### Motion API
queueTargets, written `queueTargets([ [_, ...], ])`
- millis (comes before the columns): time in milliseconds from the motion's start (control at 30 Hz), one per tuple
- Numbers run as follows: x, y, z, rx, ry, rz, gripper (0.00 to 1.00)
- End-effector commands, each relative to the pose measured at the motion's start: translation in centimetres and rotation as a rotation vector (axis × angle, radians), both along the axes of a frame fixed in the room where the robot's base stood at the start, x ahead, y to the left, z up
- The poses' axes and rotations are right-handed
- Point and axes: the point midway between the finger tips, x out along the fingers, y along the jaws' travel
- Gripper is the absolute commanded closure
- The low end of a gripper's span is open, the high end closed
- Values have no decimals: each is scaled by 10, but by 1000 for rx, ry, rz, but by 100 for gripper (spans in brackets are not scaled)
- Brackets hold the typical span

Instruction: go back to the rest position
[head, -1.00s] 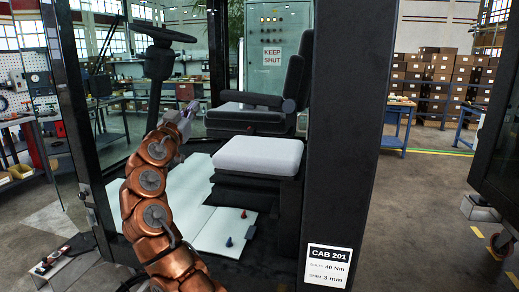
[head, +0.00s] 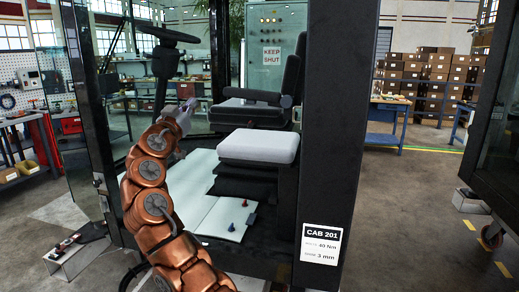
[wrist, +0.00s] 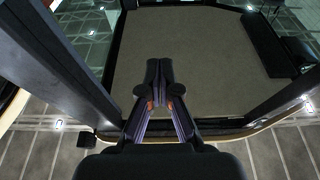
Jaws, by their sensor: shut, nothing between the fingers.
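My gripper (head: 190,103) is raised at the end of my copper-coloured arm, in front of the open cab in the head view. It appears left of the seat and below the steering wheel (head: 168,34). In the wrist view the two dark fingers of my gripper (wrist: 159,68) are together at the tips, with nothing between them. Behind them is a flat grey panel (wrist: 200,50) in a dark frame.
The cab has a black post (head: 332,130) with a CAB 201 label (head: 321,243). Inside are a seat with a light cushion (head: 258,146) and a pale floor panel (head: 190,190) bearing small red and blue items. Shelved boxes (head: 432,80) stand at the back right.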

Motion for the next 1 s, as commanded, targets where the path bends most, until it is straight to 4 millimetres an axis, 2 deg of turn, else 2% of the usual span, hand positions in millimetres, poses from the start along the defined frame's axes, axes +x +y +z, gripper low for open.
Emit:
queueTargets([
  [267,17,-3,7,-93,66,-21,100],
  [533,44,-29,7,-227,204,-74,100],
  [767,60,-77,-3,-320,357,-137,100],
  [1000,60,-143,-21,-380,535,-203,100],
])
